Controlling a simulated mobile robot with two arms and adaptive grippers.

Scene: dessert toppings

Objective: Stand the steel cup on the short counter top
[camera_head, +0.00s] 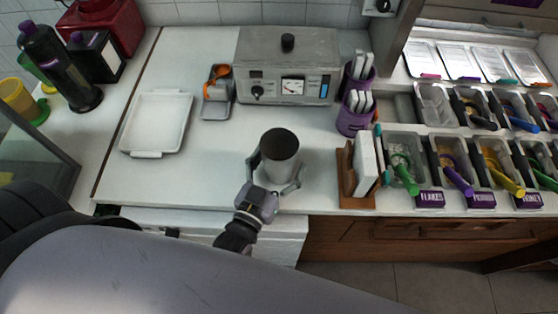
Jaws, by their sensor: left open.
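The steel cup (279,158) is a grey metal cylinder with a dark open mouth. It stands upright near the front edge of the white counter top (215,165). My left gripper (275,185) reaches in from the front. Its fingers are spread, one on each side of the cup's lower part, and I cannot tell whether they touch it. The cup hides part of the space between the fingers. My right gripper is not in view.
A white tray (156,122) lies left on the counter. A steel machine (288,70) stands behind the cup. Purple holders (354,119) and a wooden stand (347,180) are to the right, beside topping bins (403,146). Dark bottles (60,68) stand far left.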

